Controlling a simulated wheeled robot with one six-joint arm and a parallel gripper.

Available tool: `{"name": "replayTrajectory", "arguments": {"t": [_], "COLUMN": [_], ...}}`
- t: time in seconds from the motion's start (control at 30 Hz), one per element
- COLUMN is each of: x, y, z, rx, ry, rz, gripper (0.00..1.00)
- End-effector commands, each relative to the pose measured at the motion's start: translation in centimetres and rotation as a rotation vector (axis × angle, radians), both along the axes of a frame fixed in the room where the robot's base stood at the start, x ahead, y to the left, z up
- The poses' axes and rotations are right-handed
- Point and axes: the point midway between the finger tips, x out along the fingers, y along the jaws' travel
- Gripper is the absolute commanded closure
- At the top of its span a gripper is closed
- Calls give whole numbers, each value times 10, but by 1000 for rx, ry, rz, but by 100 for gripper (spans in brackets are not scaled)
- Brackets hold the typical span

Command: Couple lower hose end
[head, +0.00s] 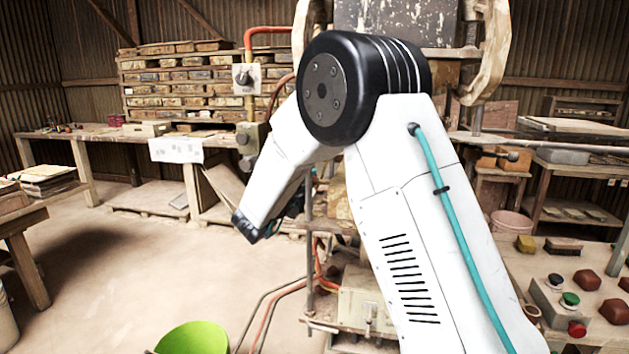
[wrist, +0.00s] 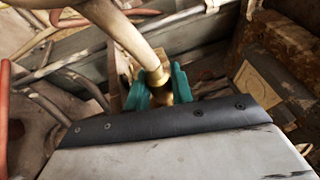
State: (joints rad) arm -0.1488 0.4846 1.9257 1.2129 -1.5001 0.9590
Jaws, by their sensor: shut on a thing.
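In the wrist view, my gripper (wrist: 160,90) has its two teal fingers closed around a brass fitting (wrist: 156,77). The fitting is at the end of a thick pale hose (wrist: 120,30), which comes down from the upper left. I take this to be the lower hose end. The lower part of the fitting is hidden behind the dark edge of my wrist. I cannot tell whether it touches or sits in a coupling. In the head view, my arm covers much of the press, and my fingers and the held hose end cannot be made out.
The press frame (head: 488,45) stands behind my arm. Orange and dark hoses (head: 275,300) run across the floor near its base. A green tub (head: 192,338) stands at the bottom. A control box (head: 565,305) is at lower right. The floor at left centre is clear.

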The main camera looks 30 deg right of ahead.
Motion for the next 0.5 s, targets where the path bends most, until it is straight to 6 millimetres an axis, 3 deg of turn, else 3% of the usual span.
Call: {"name": "replayTrajectory", "arguments": {"t": [0.1, 0.13, 0.2, 0.5], "x": [-2, -3, -2, -2], "y": [-2, -3, -2, 1], "z": [-2, -2, -2, -1], "rx": [0, 0, 0, 0], "ry": [3, 3, 3, 3], "rz": [-8, -9, -8, -4], "gripper": [100, 74, 55, 55]}}
